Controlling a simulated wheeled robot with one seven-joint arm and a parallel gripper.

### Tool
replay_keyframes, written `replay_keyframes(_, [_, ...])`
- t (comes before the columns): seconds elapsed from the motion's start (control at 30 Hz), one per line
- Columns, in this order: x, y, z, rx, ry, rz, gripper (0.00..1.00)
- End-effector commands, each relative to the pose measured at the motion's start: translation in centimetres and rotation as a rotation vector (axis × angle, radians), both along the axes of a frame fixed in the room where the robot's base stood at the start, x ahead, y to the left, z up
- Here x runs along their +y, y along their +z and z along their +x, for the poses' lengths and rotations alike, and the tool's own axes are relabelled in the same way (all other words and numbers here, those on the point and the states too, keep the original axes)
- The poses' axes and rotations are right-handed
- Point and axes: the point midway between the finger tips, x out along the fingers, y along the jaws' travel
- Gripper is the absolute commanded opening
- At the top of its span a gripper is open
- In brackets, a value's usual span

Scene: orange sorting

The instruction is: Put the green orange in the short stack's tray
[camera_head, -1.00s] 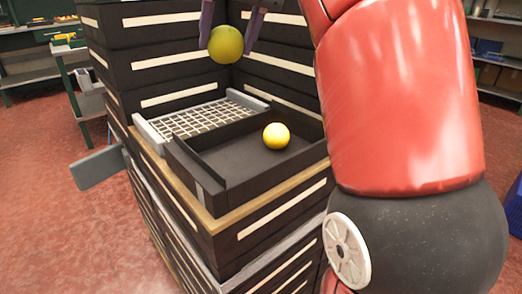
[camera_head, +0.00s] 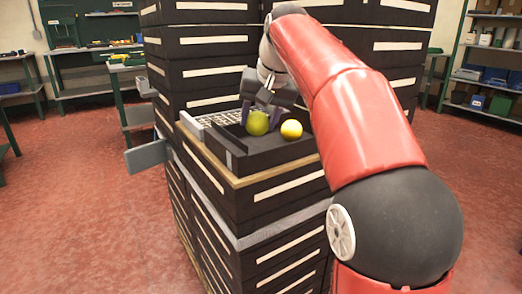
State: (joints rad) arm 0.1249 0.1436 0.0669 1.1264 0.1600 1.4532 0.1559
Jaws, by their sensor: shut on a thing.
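The green orange (camera_head: 257,124) is held between the fingers of my gripper (camera_head: 260,112), which is shut on it. It is low over the black tray (camera_head: 236,158) on top of the short stack (camera_head: 265,199); I cannot tell whether it touches the tray floor. A yellow orange (camera_head: 291,129) lies in the same tray, just right of the green one. My red arm reaches in from the right and hides part of the tray's right and back side.
Tall stacks of black crates (camera_head: 205,50) stand close behind the tray. A white grid (camera_head: 216,118) lies at the tray's back left. A grey flat panel (camera_head: 146,157) sticks out to the left. Shelves (camera_head: 492,65) stand far right. Red floor is open on both sides.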

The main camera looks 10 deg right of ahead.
Motion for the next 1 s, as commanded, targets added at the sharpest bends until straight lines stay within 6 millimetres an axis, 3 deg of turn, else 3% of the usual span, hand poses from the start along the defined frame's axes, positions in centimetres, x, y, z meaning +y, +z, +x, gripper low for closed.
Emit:
replay_keyframes(0.17, [0.0, -1.0, 0.0, 0.001, 0.000, 0.000, 0.21])
replay_keyframes(0.47, [-0.2, -4.8, 0.1, 0.001, 0.000, 0.000, 0.21])
replay_keyframes(0.9, [-0.2, -5.0, 0.0, 0.001, 0.000, 0.000, 0.21])
replay_keyframes(0.93, [-0.2, -4.9, 0.1, 0.002, 0.000, 0.000, 0.52])
replay_keyframes(1.0, [-0.2, -4.9, 0.1, 0.002, 0.000, 0.000, 0.61])
